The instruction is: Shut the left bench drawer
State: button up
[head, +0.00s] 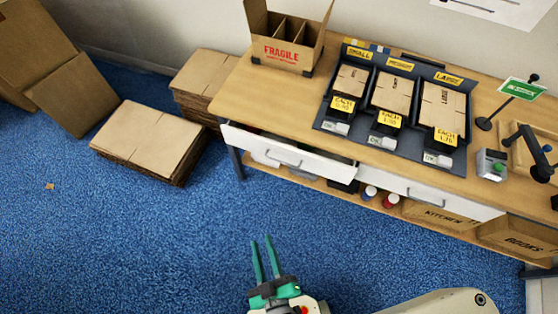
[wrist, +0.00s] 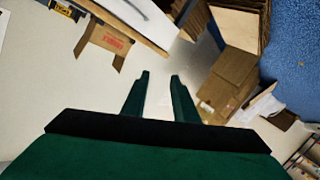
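The wooden bench (head: 226,97) stands across the upper right of the head view. Its left drawer (head: 318,166) has a white front with a grey handle (head: 284,159) and is pulled partly out, with a dark gap showing behind its front. The right drawer (head: 450,200) has a similar white front and looks closed. My gripper (head: 264,246), with green fingers, is open and empty over the blue carpet, in front of the bench and apart from the drawer. In the wrist view, my gripper (wrist: 160,82) shows its two fingers spread, with nothing between them.
A FRAGILE carton (head: 286,52) and a dark carton display (head: 325,124) stand on the bench top. Flat cardboard stacks (head: 150,137) lie on the floor left of the bench. The blue carpet (head: 130,240) before the bench is clear.

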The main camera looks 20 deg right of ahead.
jog(key=w+d+r+n+t, duration=0.1)
jog(key=w+d+r+t, duration=0.2)
jog(key=n+g+y, duration=0.4)
jog(key=n+y, duration=0.5)
jog(key=n, duration=0.7)
send_near(279, 161)
jog(key=x, duration=1)
jog(key=shift+w+d+f, duration=0.1)
jog(key=shift+w+f, duration=0.05)
jog(key=shift+f, duration=0.05)
grip_shut()
